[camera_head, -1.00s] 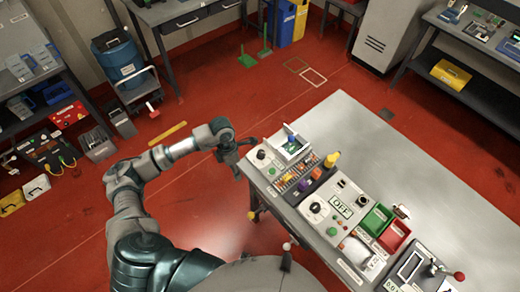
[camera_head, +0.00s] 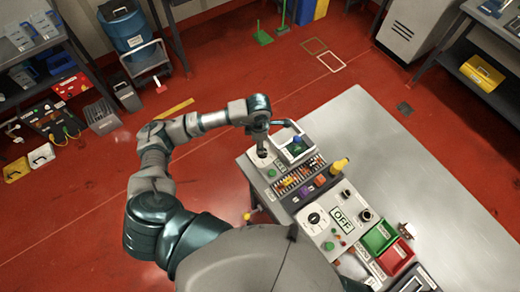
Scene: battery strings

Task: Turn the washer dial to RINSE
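A grey panel (camera_head: 257,172) with a green button (camera_head: 271,173) sits at the near left corner of the table. My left gripper (camera_head: 262,152) points down over this panel, at the place of its small black knob, and mostly hides it. I cannot tell whether the fingers touch the knob or are shut on it. A round black-and-white dial (camera_head: 314,218) sits on another panel beside an OFF sign (camera_head: 342,219), clear of my gripper. No RINSE lettering is readable, so I cannot tell which is the washer dial. My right gripper is not in view.
Beside the left panel are a white tray (camera_head: 304,148), a rack of colored pieces (camera_head: 300,176) and a yellow bottle (camera_head: 340,165). Green (camera_head: 379,238) and red (camera_head: 395,257) bins stand farther right. The far part of the grey table (camera_head: 410,165) is bare.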

